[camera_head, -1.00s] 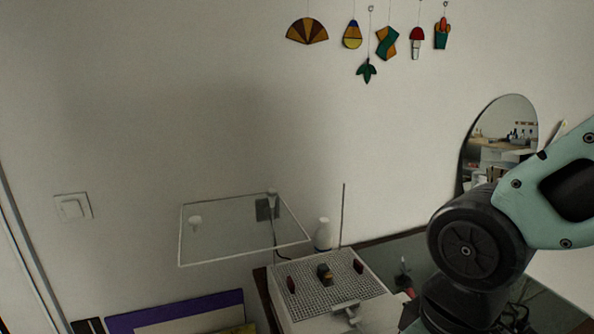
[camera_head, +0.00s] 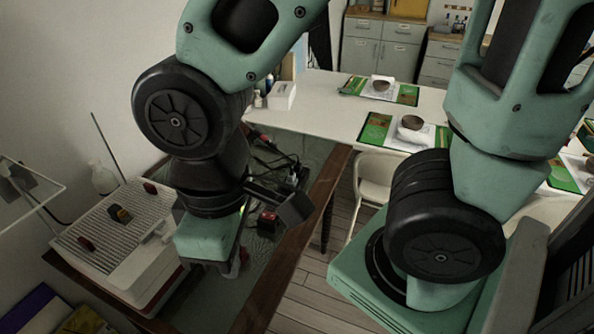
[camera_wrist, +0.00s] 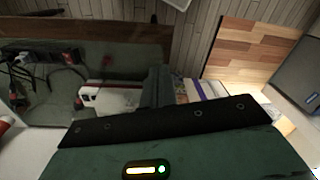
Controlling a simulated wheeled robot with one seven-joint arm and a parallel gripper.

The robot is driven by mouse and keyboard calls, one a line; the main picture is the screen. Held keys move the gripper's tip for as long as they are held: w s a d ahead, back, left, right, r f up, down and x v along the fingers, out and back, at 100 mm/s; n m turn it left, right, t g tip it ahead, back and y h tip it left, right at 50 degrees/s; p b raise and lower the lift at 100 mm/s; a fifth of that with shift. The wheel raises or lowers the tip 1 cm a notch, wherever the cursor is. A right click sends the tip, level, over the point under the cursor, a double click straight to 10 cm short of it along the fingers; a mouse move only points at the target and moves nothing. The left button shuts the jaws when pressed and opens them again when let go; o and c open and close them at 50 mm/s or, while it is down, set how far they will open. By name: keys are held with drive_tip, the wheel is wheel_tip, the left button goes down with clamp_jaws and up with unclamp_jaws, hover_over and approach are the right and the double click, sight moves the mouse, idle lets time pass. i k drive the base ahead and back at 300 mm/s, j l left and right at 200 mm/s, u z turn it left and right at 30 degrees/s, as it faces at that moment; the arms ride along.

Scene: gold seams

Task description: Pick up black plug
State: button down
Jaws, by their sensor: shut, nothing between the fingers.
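Black cables and plug-like dark pieces (camera_head: 290,172) lie at the back of the green-topped bench (camera_head: 318,150); I cannot tell for sure which is the black plug. In the wrist view, the black cables and a power strip (camera_wrist: 22,57) show at the upper left. My gripper (camera_wrist: 157,73) is shut and empty, its dark fingers together at the middle of the wrist view. It is over the bench, apart from the cables, which lie to its left in that view.
A white grid-topped box (camera_head: 105,235) stands on the bench at left, with small dark red pieces on it. A red and black item (camera_head: 268,224) lies on the bench beside my wrist. A white table (camera_head: 335,105) and a white chair (camera_head: 382,185) stand beyond.

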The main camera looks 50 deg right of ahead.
sight(298, 170)
drive_tip(key=i+l+z, duration=0.2)
drive_tip(key=l, duration=0.2)
drive_tip(key=i+l+z, duration=0.1)
drive_tip(key=l+z, duration=0.15)
drive_tip(key=l, duration=0.15)
drive_tip(key=i+l+z, duration=0.1)
drive_tip(key=i+l, duration=0.1)
drive_tip(key=i, duration=0.05)
